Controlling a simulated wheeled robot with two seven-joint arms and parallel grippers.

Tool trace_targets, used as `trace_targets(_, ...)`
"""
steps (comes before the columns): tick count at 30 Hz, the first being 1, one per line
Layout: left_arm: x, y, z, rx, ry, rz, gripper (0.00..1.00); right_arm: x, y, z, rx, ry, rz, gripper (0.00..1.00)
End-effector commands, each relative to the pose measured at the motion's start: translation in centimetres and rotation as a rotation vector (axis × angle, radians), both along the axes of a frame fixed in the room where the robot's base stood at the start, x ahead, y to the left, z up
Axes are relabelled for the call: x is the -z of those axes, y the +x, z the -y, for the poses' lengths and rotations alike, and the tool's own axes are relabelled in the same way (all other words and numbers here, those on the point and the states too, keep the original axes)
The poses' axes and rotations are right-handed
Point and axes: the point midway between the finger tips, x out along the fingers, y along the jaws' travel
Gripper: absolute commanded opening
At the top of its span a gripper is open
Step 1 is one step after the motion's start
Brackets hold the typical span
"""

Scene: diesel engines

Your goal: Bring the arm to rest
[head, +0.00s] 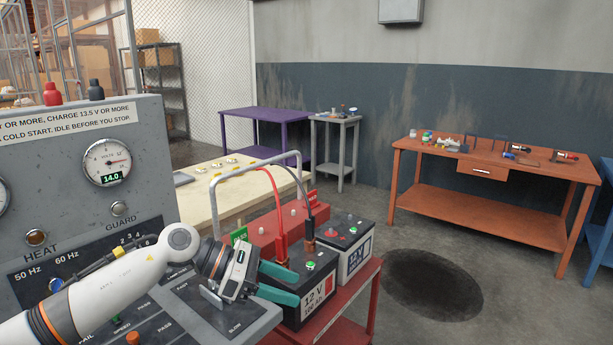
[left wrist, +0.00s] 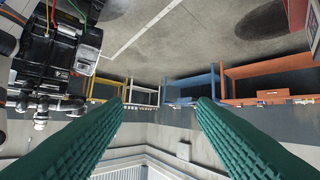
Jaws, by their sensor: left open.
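My left arm comes in from the lower left of the head view, white with an orange ring, in front of the grey control panel (head: 60,185). My left gripper (head: 297,287) has green fingers, spread apart and pointing right, in front of a black 12 V battery (head: 318,282) in the picture. Whether they touch it is not clear. In the left wrist view the two ridged green fingers (left wrist: 161,101) stand wide apart with nothing between them. My right gripper is not in view.
A second battery (head: 352,250) stands behind the first on a red cart (head: 345,310). Red and black cables with clamps reach the near battery. An orange workbench (head: 480,225) with small items stands at right. Open floor with a dark stain (head: 432,284) lies between.

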Motion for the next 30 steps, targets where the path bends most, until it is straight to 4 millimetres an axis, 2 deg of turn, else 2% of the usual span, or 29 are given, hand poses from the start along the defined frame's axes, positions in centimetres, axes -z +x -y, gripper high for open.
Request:
trace_targets(1,0.2,-1.1,2.3,-0.029,-0.123,-0.068,0.52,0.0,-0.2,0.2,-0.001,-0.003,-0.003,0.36)
trace_targets(3,-0.7,-2.1,5.0,-0.104,-0.325,-0.185,0.52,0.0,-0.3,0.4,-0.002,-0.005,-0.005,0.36)
trace_targets(5,-1.7,-2.7,6.4,-0.190,-0.515,-0.318,0.52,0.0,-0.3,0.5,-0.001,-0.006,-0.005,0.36)
trace_targets(8,-2.9,-2.7,6.4,-0.364,-0.818,-0.573,0.52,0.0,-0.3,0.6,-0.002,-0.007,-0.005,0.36)
trace_targets(11,-2.3,-2.0,4.1,-0.569,-1.092,-0.860,0.52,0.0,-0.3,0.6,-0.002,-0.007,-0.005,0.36)
trace_targets(14,0.8,-1.6,0.2,-0.809,-1.337,-1.159,0.52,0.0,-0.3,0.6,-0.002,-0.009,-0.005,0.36)
trace_targets(17,6.0,-2.6,-4.2,-1.083,-1.550,-1.460,0.52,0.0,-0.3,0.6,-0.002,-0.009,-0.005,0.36)
trace_targets(18,8.4,-3.5,-6.0,-1.200,-1.625,-1.573,0.52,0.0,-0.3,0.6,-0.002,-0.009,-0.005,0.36)
trace_targets(20,11.9,-5.4,-8.2,-1.371,-1.717,-1.724,0.52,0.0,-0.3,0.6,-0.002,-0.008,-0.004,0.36)
trace_targets(21,14.2,-7.0,-9.5,-1.487,-1.770,-1.813,0.52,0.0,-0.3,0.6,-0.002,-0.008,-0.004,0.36)
trace_targets(23,17.2,-9.7,-11.2,-1.655,-1.833,-1.927,0.52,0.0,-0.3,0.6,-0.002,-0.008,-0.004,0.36)
trace_targets(24,18.9,-11.5,-12.1,1.645,1.745,1.860,0.52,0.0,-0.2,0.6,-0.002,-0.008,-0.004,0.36)
trace_targets(27,22.0,-15.6,-13.7,1.609,1.558,1.703,0.52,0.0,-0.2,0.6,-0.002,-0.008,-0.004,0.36)
trace_targets(30,24.1,-19.2,-14.6,1.583,1.421,1.581,0.52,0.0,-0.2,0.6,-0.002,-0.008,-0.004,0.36)
